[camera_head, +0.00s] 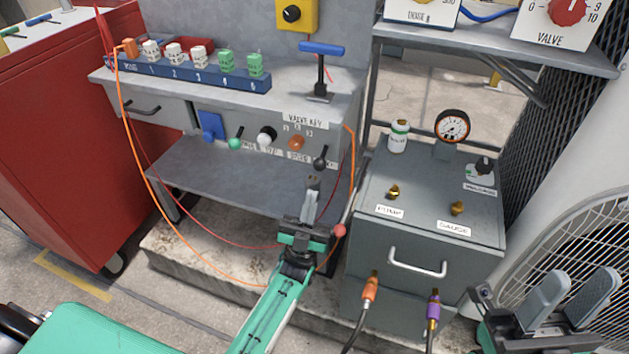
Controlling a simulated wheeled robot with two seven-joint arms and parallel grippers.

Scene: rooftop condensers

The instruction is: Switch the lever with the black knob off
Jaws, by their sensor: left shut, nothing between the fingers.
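The lever with the black knob (320,162) is on the front panel of the grey bench, at the right end of a row of coloured knobs. Its stem tilts a little; the label by it is too small to read. My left gripper (313,184) is shut and empty, pointing up the picture. Its fingertips are just below the black knob in the picture; I cannot tell if they touch it. My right gripper (574,285) is at the lower right, open and empty, away from the lever.
A green knob (235,143), white knob (266,136) and orange knob (297,142) share the panel. A red ball (338,230) is right of my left gripper. An orange cable (150,170) hangs at the left. A grey cabinet (425,245) with gauge and fittings stands to the right.

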